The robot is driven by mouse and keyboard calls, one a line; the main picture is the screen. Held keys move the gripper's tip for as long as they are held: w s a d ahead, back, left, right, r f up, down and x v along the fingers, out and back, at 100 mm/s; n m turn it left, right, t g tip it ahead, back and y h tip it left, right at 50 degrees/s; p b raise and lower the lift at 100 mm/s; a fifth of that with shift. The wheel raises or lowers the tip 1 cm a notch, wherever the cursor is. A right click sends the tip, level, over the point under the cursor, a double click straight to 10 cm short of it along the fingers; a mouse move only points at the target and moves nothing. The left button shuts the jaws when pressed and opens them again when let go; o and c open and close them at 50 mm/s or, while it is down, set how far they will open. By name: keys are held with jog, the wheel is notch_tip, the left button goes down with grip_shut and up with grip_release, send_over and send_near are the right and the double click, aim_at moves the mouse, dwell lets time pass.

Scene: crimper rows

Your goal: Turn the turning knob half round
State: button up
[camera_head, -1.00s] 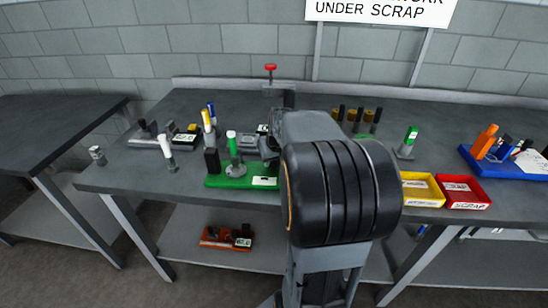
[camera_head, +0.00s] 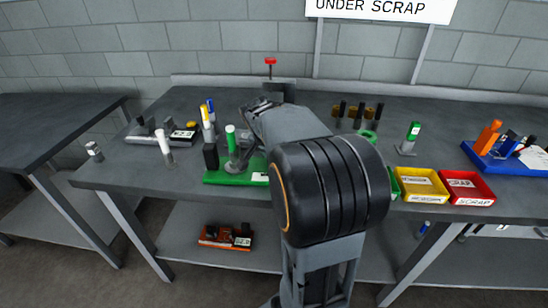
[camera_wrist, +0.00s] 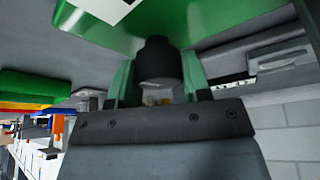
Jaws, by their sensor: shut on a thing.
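The turning knob (camera_wrist: 157,60) is a short black cylinder against a green base in the wrist view. My gripper (camera_wrist: 160,88) has one finger on each side of it and is shut on it. The green base (camera_wrist: 205,20) fills the top of the wrist view. In the head view the green base (camera_head: 222,178) sits near the bench's front edge, with a green-topped handle (camera_head: 231,138) and a black block (camera_head: 211,157). My arm hides the right part of this base, and the grip itself does not show clearly there. The knob's turn angle cannot be read.
Yellow (camera_head: 420,183) and red (camera_head: 467,187) bins stand to the right of my arm. A white-topped handle (camera_head: 163,143) and a yellow-topped one (camera_head: 206,118) stand left of the base. A red-topped post (camera_head: 270,63) stands behind. Bench space between is narrow.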

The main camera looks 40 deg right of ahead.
jog(key=shift+m+g+b, duration=0.55)
jog(key=shift+m+g, duration=0.15)
jog(key=shift+m, duration=1.1)
jog(key=o, duration=0.9)
jog(key=p+v, duration=0.2)
jog(key=v, duration=1.2)
jog(key=shift+f, duration=0.1)
